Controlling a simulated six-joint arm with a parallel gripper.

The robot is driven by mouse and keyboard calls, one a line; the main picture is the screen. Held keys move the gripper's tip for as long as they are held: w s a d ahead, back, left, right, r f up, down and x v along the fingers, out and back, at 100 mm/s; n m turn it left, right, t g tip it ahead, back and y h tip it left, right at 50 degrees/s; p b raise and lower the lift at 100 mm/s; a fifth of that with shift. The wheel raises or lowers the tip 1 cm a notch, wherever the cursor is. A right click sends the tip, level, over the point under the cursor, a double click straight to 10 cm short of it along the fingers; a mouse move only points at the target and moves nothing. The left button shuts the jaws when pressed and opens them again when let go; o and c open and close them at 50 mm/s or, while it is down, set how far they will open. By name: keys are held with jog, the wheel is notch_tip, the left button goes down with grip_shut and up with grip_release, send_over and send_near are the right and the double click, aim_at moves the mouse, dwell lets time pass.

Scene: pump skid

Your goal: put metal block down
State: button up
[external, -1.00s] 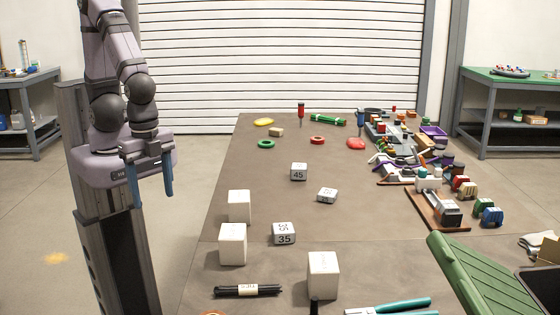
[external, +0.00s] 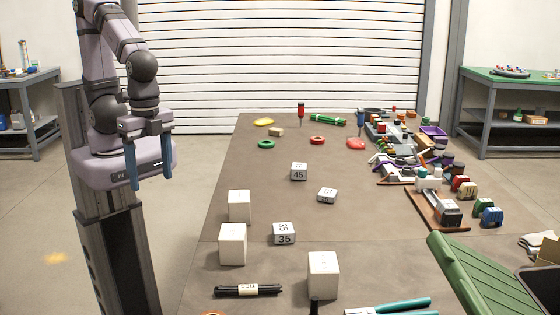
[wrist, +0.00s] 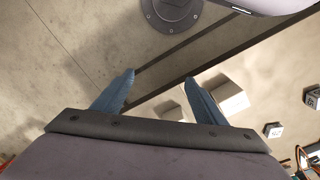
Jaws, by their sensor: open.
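My gripper (external: 149,180) is open and empty. Its two blue fingers point down beside my base, off the table's left edge. In the wrist view my gripper (wrist: 159,76) has nothing between its fingers. Small grey metal-looking blocks with numbers lie on the table: one marked 45 (external: 299,173), one marked 35 (external: 284,234) and a tilted-looking one (external: 327,195) whose mark I cannot read. They are apart from each other and from my gripper. I cannot tell which one the task names.
White blocks (external: 232,245) stand at the table's near left, and another (external: 323,275) stands near the front. Pump parts (external: 437,208) crowd the right side. Green and red rings (external: 266,144) lie farther back. The table's middle is largely clear.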

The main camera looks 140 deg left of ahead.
jog(key=w+a+f+n+h+b, duration=0.3)
jog(key=w+n+b, duration=0.35)
jog(key=n, duration=0.25)
notch_tip(320, 180, up, 2)
jog(key=n+t+h+b, duration=0.5)
jog(key=n+t+b, duration=0.75)
jog(key=n, duration=0.55)
send_over(282, 224)
jog(key=s+a+b, duration=0.1)
jog(key=s+a, duration=0.2)
jog(key=s, duration=0.1)
jog(key=g, duration=0.2)
jog(key=f, duration=1.2)
jog(key=shift+w+f, duration=0.2)
jog(key=shift+f, duration=0.55)
jog(key=shift+x, duration=3.65)
jog(key=shift+r, duration=0.1)
